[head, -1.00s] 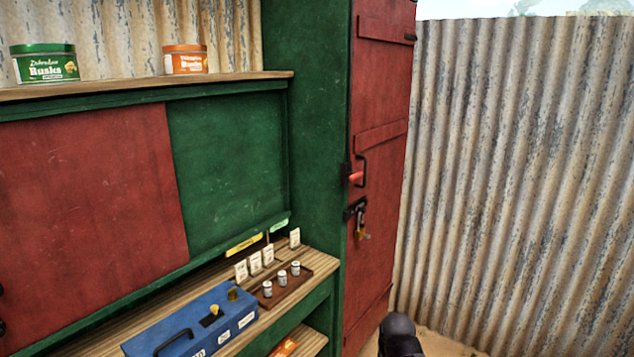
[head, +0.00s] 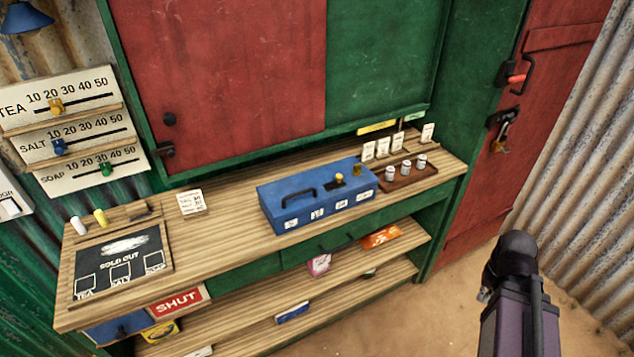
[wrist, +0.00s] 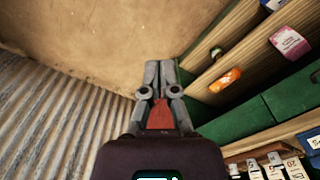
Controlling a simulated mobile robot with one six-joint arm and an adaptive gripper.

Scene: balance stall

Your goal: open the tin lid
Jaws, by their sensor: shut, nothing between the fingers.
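A blue tin (head: 335,208) with a black handle on its lid (head: 285,190) stands on the wooden counter. Its lid looks shut. A brass-coloured knob (head: 339,178) sits near the right end of the lid, and white labels run along its front. My gripper (wrist: 159,66) shows in the wrist view, its fingers together and empty, over bare ground and apart from the counter. A blue part with a white label, probably the tin, shows at the right edge there. My fingers are not visible in the head view; only my arm is.
A tray with small weights (head: 391,173) and white cards stand right of the tin. A price card (head: 191,202) and a chalkboard (head: 122,262) lie to the left. Packets, one orange (head: 380,236), are on the shelf below. A padlocked red door (head: 555,90) stands at right.

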